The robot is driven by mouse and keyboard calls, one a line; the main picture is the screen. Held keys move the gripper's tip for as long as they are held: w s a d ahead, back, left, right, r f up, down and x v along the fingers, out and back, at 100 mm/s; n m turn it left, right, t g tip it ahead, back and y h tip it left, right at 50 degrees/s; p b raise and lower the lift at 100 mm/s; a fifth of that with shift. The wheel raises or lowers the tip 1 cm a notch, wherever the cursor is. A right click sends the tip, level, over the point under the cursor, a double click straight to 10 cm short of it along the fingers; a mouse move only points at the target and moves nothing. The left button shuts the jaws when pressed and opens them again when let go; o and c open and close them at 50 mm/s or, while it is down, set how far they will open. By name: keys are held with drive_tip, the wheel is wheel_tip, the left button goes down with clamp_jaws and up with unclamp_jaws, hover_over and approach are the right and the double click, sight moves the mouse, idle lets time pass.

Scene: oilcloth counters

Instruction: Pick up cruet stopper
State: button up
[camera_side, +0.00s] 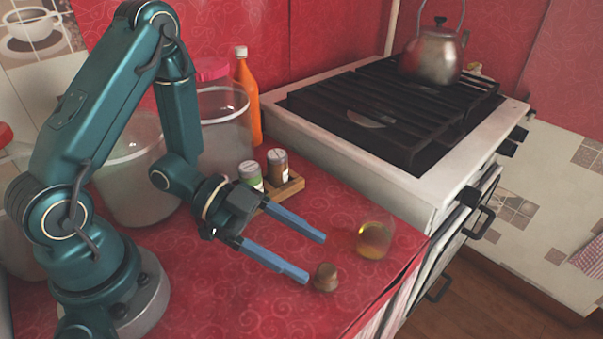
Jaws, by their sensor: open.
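The cruet stopper (325,277), small and brown like cork, stands on the red oilcloth near the counter's front edge. A glass cruet (374,240) with yellow liquid in it stands just behind and to the right of the stopper. My gripper (315,260) is open and empty, its two blue fingers pointing right. The tip of the nearer finger is close to the stopper's left side in the picture; I cannot tell whether they touch. The farther fingertip is behind and left of the stopper, short of the cruet.
Two shakers (278,167) stand in a wooden tray (290,188) behind my gripper. An orange bottle (247,95) and large clear jars (226,125) stand further back. A white stove (400,180) with a kettle (433,55) borders the counter on the right.

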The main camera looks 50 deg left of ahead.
sight(324, 268)
drive_tip(key=shift+s+f, duration=0.1)
drive_tip(key=shift+f, duration=0.4)
drive_tip(key=shift+x, duration=2.45)
clamp_jaws()
